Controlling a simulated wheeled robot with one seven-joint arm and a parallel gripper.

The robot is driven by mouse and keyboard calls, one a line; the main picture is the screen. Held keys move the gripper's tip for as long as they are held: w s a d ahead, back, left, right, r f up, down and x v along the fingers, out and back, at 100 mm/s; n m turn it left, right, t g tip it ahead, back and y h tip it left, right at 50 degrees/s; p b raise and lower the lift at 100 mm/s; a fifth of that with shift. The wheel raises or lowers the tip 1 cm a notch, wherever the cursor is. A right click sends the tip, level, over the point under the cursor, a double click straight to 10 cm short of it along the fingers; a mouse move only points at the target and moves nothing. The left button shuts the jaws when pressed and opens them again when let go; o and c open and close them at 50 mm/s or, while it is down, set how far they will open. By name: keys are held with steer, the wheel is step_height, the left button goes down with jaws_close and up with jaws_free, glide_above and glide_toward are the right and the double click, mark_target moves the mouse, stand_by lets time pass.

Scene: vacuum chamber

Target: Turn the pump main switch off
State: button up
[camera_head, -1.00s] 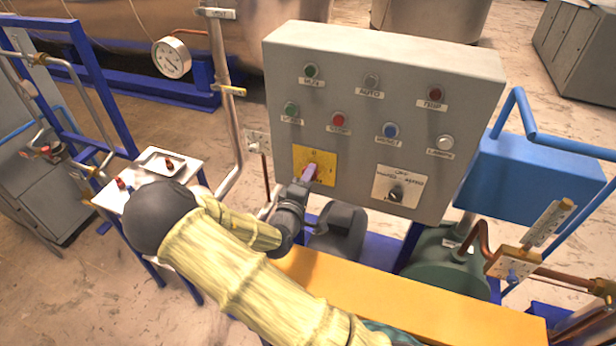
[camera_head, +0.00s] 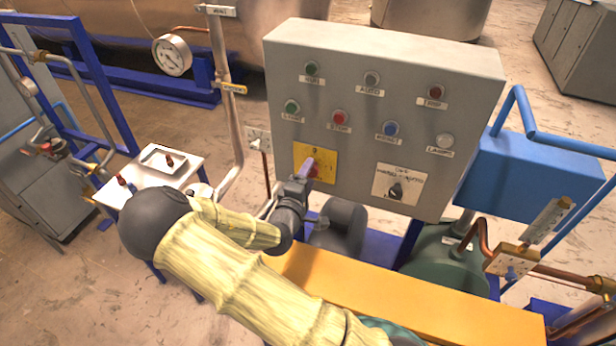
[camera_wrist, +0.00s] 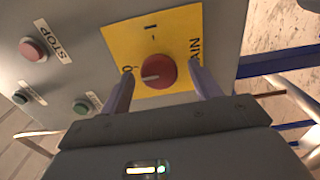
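The pump main switch is a red round knob (camera_wrist: 158,71) on a yellow plate (camera_wrist: 178,20) with marks I and 0 and the word MAIN. In the wrist view its pale pointer line points left, roughly toward the 0. My gripper (camera_wrist: 162,82) is open, with one purple finger on each side of the knob and visible gaps between. In the head view my gripper (camera_head: 305,170) is at the yellow plate (camera_head: 327,157), low on the grey panel, and partly covers the red knob (camera_head: 315,172).
The grey control box (camera_head: 350,60) carries several buttons and lamps and a black selector knob (camera_head: 396,191) at lower right. A red STOP button (camera_wrist: 33,50) is left of the plate in the wrist view. A yellow beam (camera_head: 410,306) runs below my arm.

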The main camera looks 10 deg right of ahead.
steer(key=b+v, duration=0.5)
steer(key=v, duration=1.2)
steer(key=shift+s+b, duration=0.2)
steer(key=shift+b, duration=0.2)
steer(key=shift+a, duration=0.1)
step_height(320, 180, down, 11)
steer(key=w+d+m+g+y+b, duration=0.1)
steer(key=d+m+g+y+b, duration=0.15)
steer(key=m+g+y, duration=0.5)
steer(key=s+d+r+m+g+y+b, duration=0.2)
steer(key=s+d+r+m+g+b, duration=0.1)
steer(key=s+d, duration=0.5)
step_height(320, 180, up, 2)
steer(key=shift+s+r+m+g, duration=0.15)
steer(key=shift+m+g, duration=0.3)
steer(key=shift+g, duration=0.5)
steer(key=shift+y, duration=0.25)
